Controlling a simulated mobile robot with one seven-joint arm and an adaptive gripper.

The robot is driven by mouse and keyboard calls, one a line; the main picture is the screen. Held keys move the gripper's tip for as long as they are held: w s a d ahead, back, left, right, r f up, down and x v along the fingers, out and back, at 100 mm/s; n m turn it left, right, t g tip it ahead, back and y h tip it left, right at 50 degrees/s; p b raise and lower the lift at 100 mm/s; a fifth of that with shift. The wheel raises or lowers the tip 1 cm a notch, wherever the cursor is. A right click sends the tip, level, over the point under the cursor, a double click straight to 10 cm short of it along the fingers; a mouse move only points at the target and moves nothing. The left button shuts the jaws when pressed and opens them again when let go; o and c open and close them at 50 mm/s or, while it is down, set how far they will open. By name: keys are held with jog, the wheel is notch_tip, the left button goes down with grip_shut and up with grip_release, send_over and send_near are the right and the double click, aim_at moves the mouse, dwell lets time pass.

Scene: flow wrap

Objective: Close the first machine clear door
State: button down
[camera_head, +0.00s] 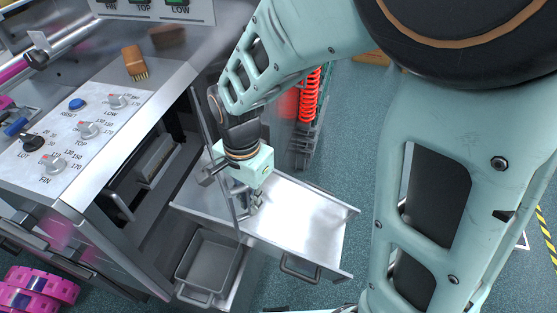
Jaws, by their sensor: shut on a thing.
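The first machine (60,190) is on the left, with a sloped control panel of knobs and a blue button. What looks like its clear door (206,125) shows as a thin, nearly edge-on frame. It stands out from the machine's open front, its see-through pane hard to make out. My gripper (245,203) is in the middle of the view, pointing down beside this frame. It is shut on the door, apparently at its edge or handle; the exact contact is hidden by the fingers.
A metal chute tray (310,220) with a handle sticks out below and right of my gripper. A grey bin (210,262) sits below the opening. A brush (134,62) lies on the machine top. A red coil (309,97) stands behind. Pink rollers (38,290) are lower left.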

jog(key=s+a+m, duration=0.2)
jog(key=a+m, duration=0.5)
jog(key=a, duration=1.7)
jog(key=shift+s+a+m, duration=0.25)
jog(key=shift+s+m, duration=0.1)
jog(key=shift+m, duration=0.05)
jog(key=shift+a+r, duration=0.1)
jog(key=shift+r, duration=0.05)
jog(key=c, duration=2)
grip_release()
jog(key=shift+o, duration=0.2)
notch_tip(320, 180, up, 12)
